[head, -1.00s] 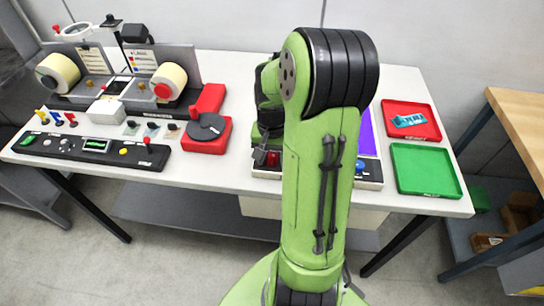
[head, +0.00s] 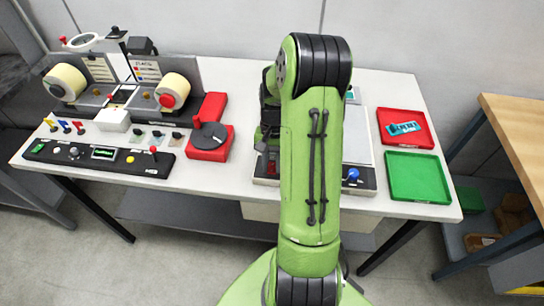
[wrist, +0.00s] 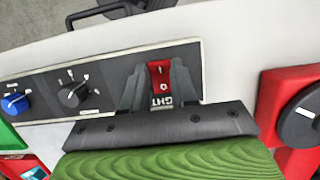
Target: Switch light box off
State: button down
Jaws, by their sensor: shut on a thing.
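The light box (head: 357,135) stands on the table behind my arm, and its visible top is plain pale grey. Its front panel shows in the wrist view (wrist: 50,98), with a red rocker switch (wrist: 160,72), a black knob (wrist: 74,94) and a blue knob (wrist: 15,102). The switch carries a white dash and a round mark. My gripper (wrist: 161,82) is down at the panel, with one grey finger on each side of the red switch, shut on it. The fingers partly cover the lettering beside the switch. In the head view my arm hides much of the box.
A red tray (head: 405,141) holding a teal piece and a green tray (head: 418,192) lie right of the box. A red base with a black disc (head: 208,137) stands close on the left. The label rewinder (head: 120,75) is further left.

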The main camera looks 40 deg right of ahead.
jog(key=c, duration=0.9)
grip_release()
jog(key=p+v, duration=0.2)
jog(key=v, duration=1.3)
jog(key=shift+w+r, duration=0.1)
jog(key=shift+r, duration=0.3)
